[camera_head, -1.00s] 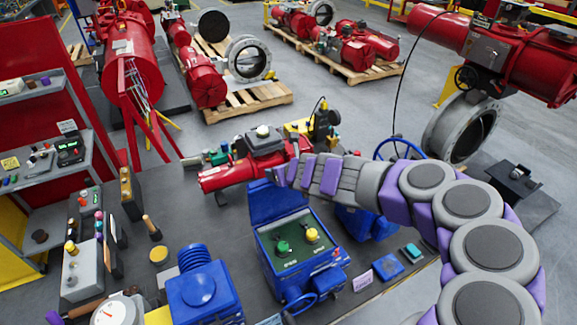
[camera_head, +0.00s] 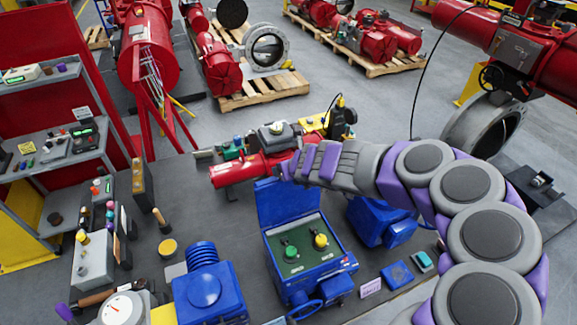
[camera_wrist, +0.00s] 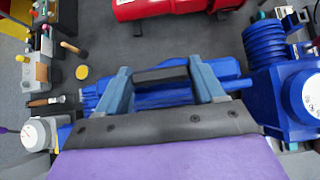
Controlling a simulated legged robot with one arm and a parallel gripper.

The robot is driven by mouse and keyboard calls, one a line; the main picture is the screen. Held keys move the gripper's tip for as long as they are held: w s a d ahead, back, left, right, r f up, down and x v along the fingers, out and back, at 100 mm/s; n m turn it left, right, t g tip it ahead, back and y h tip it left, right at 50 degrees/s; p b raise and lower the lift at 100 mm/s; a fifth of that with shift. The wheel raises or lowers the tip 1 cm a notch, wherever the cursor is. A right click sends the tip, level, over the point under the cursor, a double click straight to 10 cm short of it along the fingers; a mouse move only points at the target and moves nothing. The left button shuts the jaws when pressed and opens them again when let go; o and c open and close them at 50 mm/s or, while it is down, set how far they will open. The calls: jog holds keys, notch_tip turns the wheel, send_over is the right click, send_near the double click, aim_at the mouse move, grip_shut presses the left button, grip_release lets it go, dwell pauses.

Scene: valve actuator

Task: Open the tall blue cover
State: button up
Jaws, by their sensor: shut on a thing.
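The tall blue cover (camera_head: 284,205) stands raised at the back of a blue control box (camera_head: 335,262) in the head view. Below it the box's dark green panel is exposed, with a green knob (camera_head: 290,252) and a yellow knob (camera_head: 320,241). My gripper (camera_head: 285,174) is at the cover's top edge and is shut on the cover; the fingertips are hard to make out there. In the wrist view my gripper's two blue-grey fingers (camera_wrist: 163,82) stand either side of a dark bar, with blue surfaces behind. The exact contact is hidden.
A blue actuator with a ribbed top (camera_head: 204,293) stands left of the box, another blue unit (camera_head: 380,221) to its right. A red actuator (camera_head: 252,169) lies behind the cover. A shelf (camera_head: 62,155) is at the left. Open floor lies beyond the bench.

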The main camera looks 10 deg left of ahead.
jog(key=o, duration=1.1)
jog(key=shift+w+r, duration=0.1)
jog(key=shift+r, duration=0.15)
jog(key=shift+c, duration=0.2)
jog(key=o, duration=0.3)
jog(key=shift+s+d, duration=0.1)
jog(key=shift+s, duration=0.15)
jog(key=shift+o, duration=0.7)
jog(key=shift+w+f, duration=0.1)
jog(key=shift+f, duration=0.05)
jog(key=v, duration=1.7)
jog(key=shift+d, duration=0.2)
